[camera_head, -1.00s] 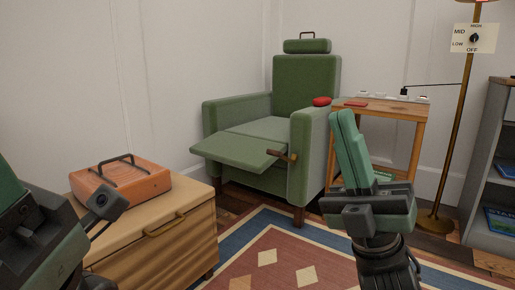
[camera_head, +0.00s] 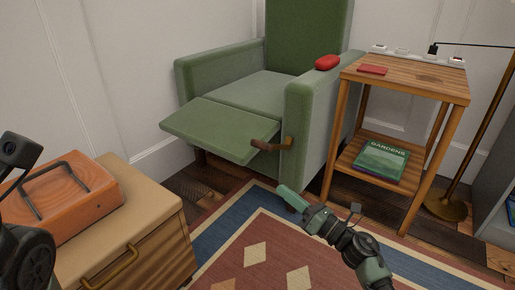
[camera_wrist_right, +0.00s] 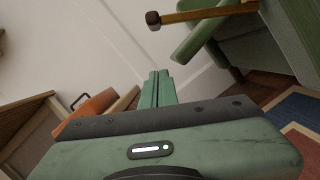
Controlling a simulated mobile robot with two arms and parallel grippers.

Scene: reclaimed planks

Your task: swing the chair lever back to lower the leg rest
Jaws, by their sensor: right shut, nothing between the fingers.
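The green armchair (camera_head: 310,130) stands against the wall with its leg rest (camera_head: 212,130) raised and sticking out to the front. The chair lever (camera_head: 268,145), a brown-tipped handle, is on the side of the chair and points toward the leg rest. It also shows at the top of the right wrist view (camera_wrist_right: 200,14). My right gripper (camera_head: 284,192) is shut and empty, below the lever and apart from it. In the right wrist view its fingers (camera_wrist_right: 157,86) are together. Only dark parts of my left arm show at the left edge; its gripper is out of sight.
A wooden side table (camera_head: 405,80) with a green book (camera_head: 380,160) on its lower shelf stands right of the chair. A cabinet (camera_head: 120,215) with an orange box (camera_head: 65,200) on it is at left. A red case (camera_head: 327,62) lies on the armrest. The rug (camera_head: 270,245) is clear.

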